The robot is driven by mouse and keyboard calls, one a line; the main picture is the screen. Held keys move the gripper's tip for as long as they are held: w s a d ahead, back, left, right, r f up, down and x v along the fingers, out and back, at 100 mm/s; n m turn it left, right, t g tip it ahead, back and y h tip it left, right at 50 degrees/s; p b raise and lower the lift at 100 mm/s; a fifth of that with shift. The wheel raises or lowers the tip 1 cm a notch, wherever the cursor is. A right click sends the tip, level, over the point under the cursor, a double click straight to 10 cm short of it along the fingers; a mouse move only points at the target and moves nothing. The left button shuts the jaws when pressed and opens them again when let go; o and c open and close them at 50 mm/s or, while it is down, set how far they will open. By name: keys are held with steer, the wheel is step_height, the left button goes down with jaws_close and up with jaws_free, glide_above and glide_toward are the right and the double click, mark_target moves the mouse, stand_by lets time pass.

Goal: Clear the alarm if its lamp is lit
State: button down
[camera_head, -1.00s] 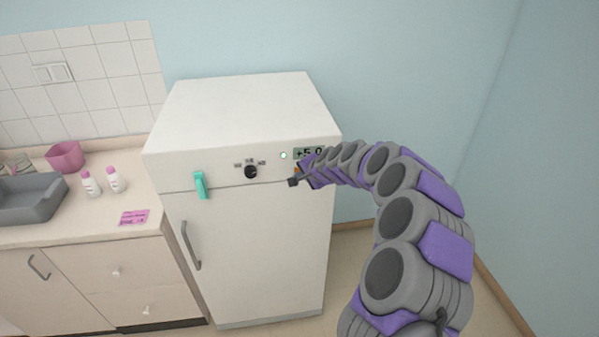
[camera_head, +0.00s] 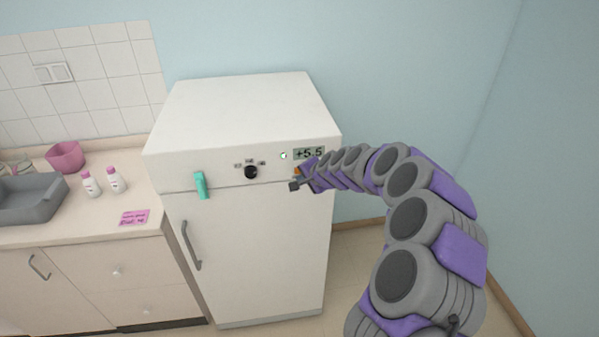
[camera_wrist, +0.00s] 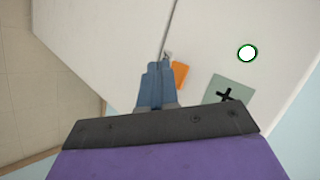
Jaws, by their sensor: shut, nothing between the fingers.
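The white fridge (camera_head: 250,240) has a control strip along its upper front. The small round lamp (camera_head: 283,156) looks white; in the wrist view the lamp (camera_wrist: 247,53) is bright white with a thin green rim and no red. The display (camera_head: 309,153) reads +5.5. An orange button (camera_head: 297,170) sits below the display, partly hidden by my arm; it also shows in the wrist view (camera_wrist: 181,73). My gripper (camera_head: 294,186) is shut and empty at the fridge front, just below and beside the orange button. Contact cannot be told.
A black dial (camera_head: 251,172) and a teal clip (camera_head: 200,185) are on the fridge front, left of the lamp.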

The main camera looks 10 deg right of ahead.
steer(key=shift+s+p, duration=0.3)
steer(key=shift+s, duration=2.1)
steer(key=s+a+r+n+g+y, duration=0.1)
steer(key=s+a+r+n+g, duration=0.25)
steer(key=s, duration=0.55)
steer(key=s+a+r+n+g, duration=0.1)
steer(key=s+a+r+n, duration=0.25)
steer(key=s+a, duration=0.45)
steer(key=s+d+n+g+h+b, duration=0.1)
steer(key=s+d, duration=0.4)
steer(key=s, duration=1.1)
steer(key=s+d+f+n+g+h, duration=0.1)
steer(key=s+d+n+g+h, duration=0.2)
steer(key=s, duration=1.4)
steer(key=d+g, duration=0.2)
steer(key=d, duration=0.1)
steer(key=shift+s+f+h+b, duration=0.2)
steer(key=shift+s+h+b, duration=0.05)
steer(key=shift+h+b, duration=0.15)
